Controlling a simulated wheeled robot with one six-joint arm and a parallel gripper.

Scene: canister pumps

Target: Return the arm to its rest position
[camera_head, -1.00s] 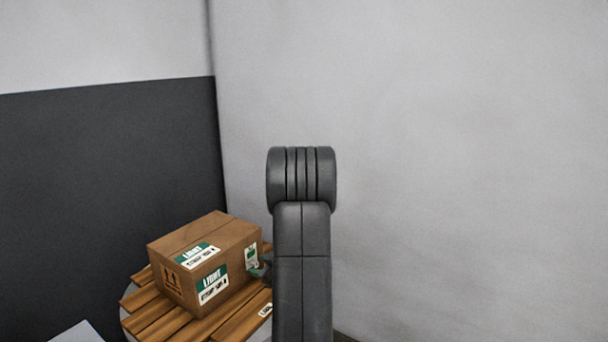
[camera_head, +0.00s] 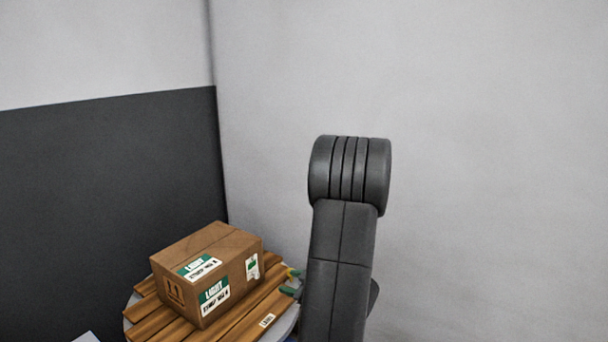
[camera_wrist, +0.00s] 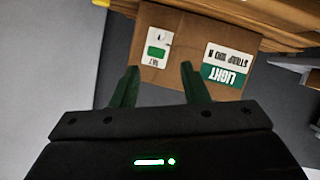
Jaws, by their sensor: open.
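My arm (camera_head: 340,260) stands raised in the head view, its dark grey elbow in front of the light wall. My gripper (camera_wrist: 160,80) shows in the wrist view with its two green fingers apart and nothing between them. In the head view, parts of the gripper are mostly hidden behind my arm. A cardboard box (camera_head: 208,272) with green and white labels sits on the wooden slats. It also shows upside down in the wrist view (camera_wrist: 185,50), beyond the fingertips; I cannot tell the exact gap.
Wooden slats (camera_head: 262,300) lie under the box on a round, pale-rimmed surface at the lower left. A light wall (camera_head: 490,150) fills the right and a dark-and-white wall (camera_head: 110,170) the left. The space right of my arm looks clear.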

